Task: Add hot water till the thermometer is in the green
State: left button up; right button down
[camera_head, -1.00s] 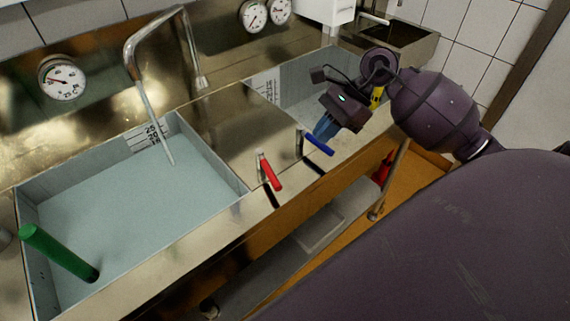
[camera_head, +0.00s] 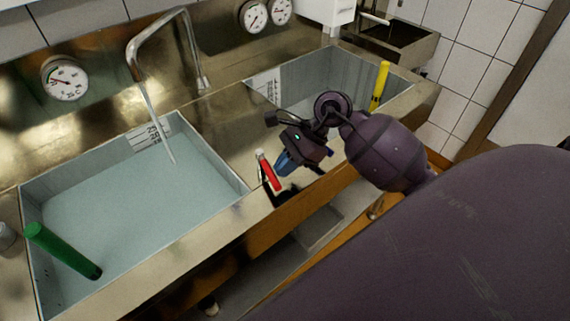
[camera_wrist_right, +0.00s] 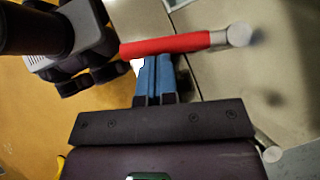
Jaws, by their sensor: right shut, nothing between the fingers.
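The dial thermometer (camera_head: 65,78) is on the back wall at the left; its needle is too small to read exactly. The left basin (camera_head: 232,191) holds pale water (camera_head: 130,205) below a bent metal spout (camera_head: 135,58). The red lever (camera_head: 269,172) is on the front ledge. My right gripper (camera_head: 282,167) is shut and empty just right of it. In the right wrist view, its blue fingertips (camera_wrist_right: 154,62) are close to the red lever (camera_wrist_right: 170,44); contact is unclear. My left gripper is not in view.
A green stick (camera_head: 62,250) leans in the left basin. A yellow stick (camera_head: 380,82) is in the right basin (camera_head: 400,80). My right gripper and wrist hide the blue lever's place. Two more gauges (camera_head: 254,16) are on the back wall.

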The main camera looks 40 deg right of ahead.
jog(key=shift+s+a+m+t, duration=0.15)
jog(key=shift+a+m+t, duration=0.35)
jog(key=shift+m, duration=0.2)
jog(key=shift+a+b, duration=0.3)
jog(key=shift+a, duration=0.25)
